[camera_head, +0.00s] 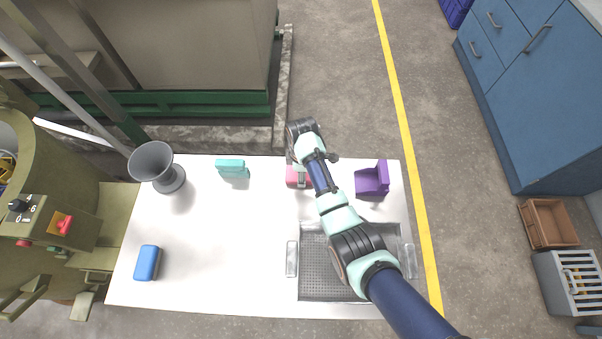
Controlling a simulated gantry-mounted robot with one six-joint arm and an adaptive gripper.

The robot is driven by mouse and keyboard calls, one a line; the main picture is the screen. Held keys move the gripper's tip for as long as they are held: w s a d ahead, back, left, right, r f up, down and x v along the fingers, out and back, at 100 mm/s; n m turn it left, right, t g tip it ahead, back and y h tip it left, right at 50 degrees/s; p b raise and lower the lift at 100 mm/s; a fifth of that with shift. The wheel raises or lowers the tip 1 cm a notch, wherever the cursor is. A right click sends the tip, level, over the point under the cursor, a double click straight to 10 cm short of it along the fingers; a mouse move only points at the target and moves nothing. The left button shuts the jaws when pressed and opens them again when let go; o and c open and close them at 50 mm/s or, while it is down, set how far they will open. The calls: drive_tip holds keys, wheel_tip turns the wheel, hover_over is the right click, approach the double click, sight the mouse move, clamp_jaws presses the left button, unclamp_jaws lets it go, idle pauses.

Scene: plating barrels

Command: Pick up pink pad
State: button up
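The pink pad (292,178) lies on the white table near its far edge, right of the middle. My arm passes over it and hides its right part. My gripper (299,168) points down at the pink pad from above. Its fingers are mostly hidden by my own wrist and too small to make out. I cannot tell whether they touch the pad or how far apart they are.
On the white table (215,245) are a teal object (231,167), a purple holder (372,181), a blue block (147,262), a grey funnel (153,162) and a grey perforated tray (318,270) under my arm. Green machinery (35,180) borders the left. The table's middle-left is clear.

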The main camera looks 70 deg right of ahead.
wheel_tip(320, 180, up, 20)
drive_tip(key=p, duration=0.9)
